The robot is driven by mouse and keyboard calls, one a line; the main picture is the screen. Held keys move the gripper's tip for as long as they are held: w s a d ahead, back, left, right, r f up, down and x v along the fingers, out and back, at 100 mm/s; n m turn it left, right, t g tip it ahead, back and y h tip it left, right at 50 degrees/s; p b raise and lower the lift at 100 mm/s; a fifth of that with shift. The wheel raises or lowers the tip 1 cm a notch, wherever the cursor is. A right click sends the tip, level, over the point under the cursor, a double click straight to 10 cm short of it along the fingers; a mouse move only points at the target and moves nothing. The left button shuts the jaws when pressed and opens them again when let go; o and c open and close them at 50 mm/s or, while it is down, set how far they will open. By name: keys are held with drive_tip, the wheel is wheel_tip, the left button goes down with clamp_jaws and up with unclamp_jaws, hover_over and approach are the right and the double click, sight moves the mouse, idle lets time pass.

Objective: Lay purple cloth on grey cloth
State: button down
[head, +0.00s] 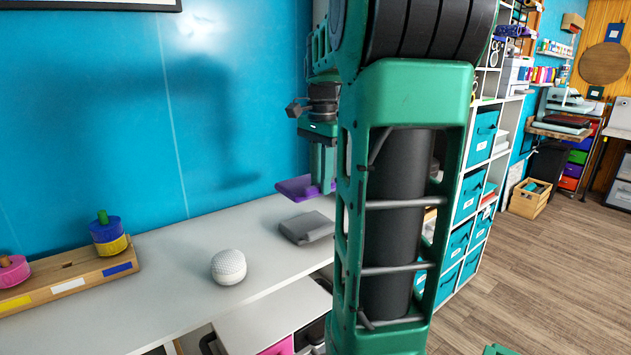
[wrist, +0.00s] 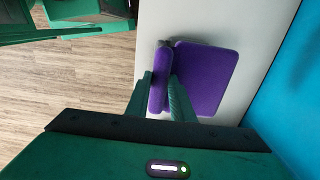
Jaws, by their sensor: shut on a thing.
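The purple cloth (head: 296,188) is held in the air above the white counter, behind and above the grey cloth in the head view. The grey cloth (head: 308,228) lies folded and flat on the counter. My gripper (head: 324,185) points down and is shut on the purple cloth. In the wrist view, the fingers pinch a raised fold of the purple cloth (wrist: 205,80), whose flat part spreads to the right. The grey cloth is mostly or fully hidden there. My arm covers part of the head view just right of the cloths.
A white ball-shaped speaker (head: 228,267) stands on the counter (head: 185,285), left of the grey cloth. A wooden stand (head: 70,272) with colored rolls sits at the far left. The blue wall (head: 100,120) is close behind. Shelves with teal bins (head: 483,135) stand to the right.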

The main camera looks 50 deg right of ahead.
sight(321, 228)
drive_tip(key=shift+s+d, duration=0.1)
drive_tip(key=shift+f, duration=0.15)
drive_tip(key=shift+s+f, duration=0.1)
drive_tip(key=shift+f, duration=4.25)
drive_tip(key=shift+f, duration=0.4)
drive_tip(key=c, duration=1.5)
unclamp_jaws()
drive_tip(key=shift+o, duration=0.2)
